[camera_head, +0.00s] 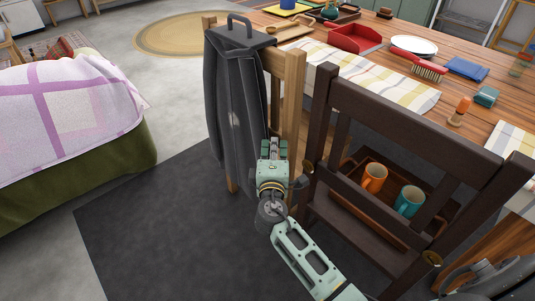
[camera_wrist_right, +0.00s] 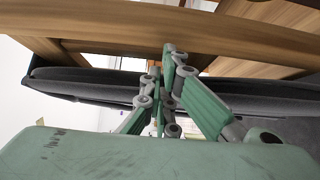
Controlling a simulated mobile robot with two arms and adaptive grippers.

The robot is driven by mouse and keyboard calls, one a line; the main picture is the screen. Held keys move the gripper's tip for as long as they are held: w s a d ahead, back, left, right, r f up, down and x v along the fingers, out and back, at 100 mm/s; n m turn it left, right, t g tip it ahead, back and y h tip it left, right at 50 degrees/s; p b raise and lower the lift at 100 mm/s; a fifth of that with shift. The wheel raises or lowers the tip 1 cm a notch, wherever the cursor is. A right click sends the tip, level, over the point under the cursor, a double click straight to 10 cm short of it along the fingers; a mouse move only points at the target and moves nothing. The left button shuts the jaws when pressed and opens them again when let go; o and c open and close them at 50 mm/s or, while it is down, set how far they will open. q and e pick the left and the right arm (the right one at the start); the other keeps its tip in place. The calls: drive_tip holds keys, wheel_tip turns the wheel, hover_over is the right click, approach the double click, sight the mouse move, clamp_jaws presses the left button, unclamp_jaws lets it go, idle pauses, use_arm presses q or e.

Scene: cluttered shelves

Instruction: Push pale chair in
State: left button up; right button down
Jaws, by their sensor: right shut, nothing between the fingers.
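The pale wooden chair (camera_head: 291,90) stands at the near side of the table, its back toward me. A dark grey garment (camera_head: 225,105) hangs over the chair's back and hides much of it. My right gripper (camera_head: 273,148) is shut and empty, close behind the chair back and beside the garment's lower right part. In the right wrist view, my right gripper (camera_wrist_right: 165,85) points toward a wooden bar (camera_wrist_right: 190,30) of the chair and the grey cloth (camera_wrist_right: 80,85). I cannot tell whether it touches them. My left gripper is not in view.
A dark brown chair (camera_head: 322,85) stands just right of my right arm; a tray (camera_head: 352,208) on its seat holds an orange mug (camera_head: 373,178) and a teal mug (camera_head: 408,200). The table (camera_head: 458,95) carries several items. A bed-like seat (camera_head: 120,160) is at left; the dark mat (camera_head: 150,235) between is clear.

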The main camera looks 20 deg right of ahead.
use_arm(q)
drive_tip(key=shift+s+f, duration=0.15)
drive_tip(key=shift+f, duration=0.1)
use_arm(e)
drive_tip(key=shift+w+d, duration=0.2)
drive_tip(key=shift+d, duration=0.3)
